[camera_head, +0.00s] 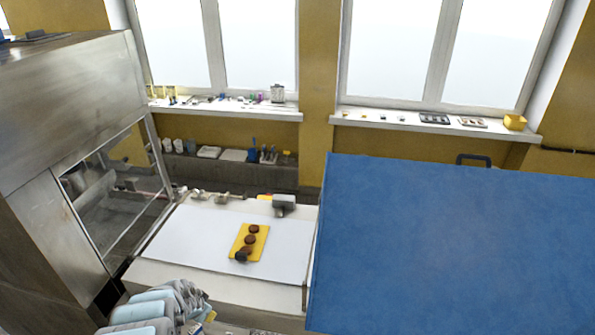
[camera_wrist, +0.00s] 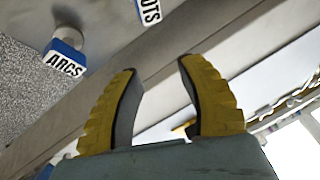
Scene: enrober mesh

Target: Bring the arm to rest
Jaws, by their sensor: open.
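My gripper (camera_wrist: 156,66) shows in the wrist view with its two yellow ridged fingers apart and nothing between them. In the head view my light-blue and grey arm is folded at the bottom left, in front of the white belt (camera_head: 190,240). The gripper's fingers are hard to make out there. A yellow board (camera_head: 240,240) lies on the belt, with several round brown pieces (camera_head: 251,239) in a row and a small dark item at its near end. My arm is apart from the board.
A steel machine housing (camera_head: 75,110) stands at the left. A large blue panel (camera_head: 450,250) fills the right. Window sills (camera_head: 430,121) at the back hold small items.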

